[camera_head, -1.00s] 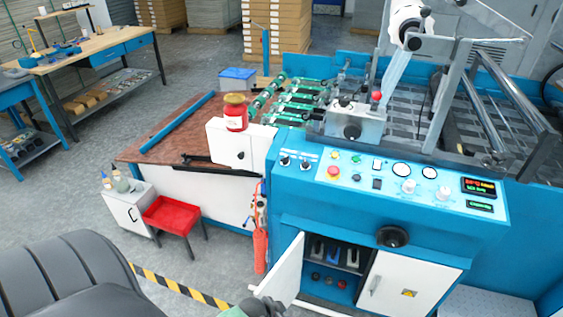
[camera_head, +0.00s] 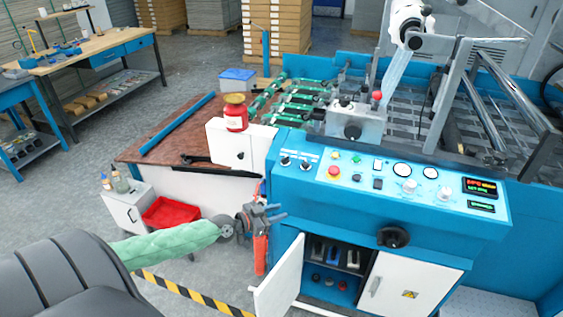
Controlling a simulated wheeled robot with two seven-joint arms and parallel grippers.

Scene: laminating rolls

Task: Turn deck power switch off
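The blue machine's control panel (camera_head: 400,205) slopes across the middle of the camera_head view. The labels are too small to read, so I cannot tell which one is the deck power switch. My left gripper (camera_head: 281,212) is in front of the machine's left side, below the panel and apart from it. Its fingers look spread and empty. My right gripper is out of view.
Below the panel a cabinet door (camera_head: 280,281) hangs open. A red jar (camera_head: 235,115) sits on the white box left of the panel. The panel front is clear.

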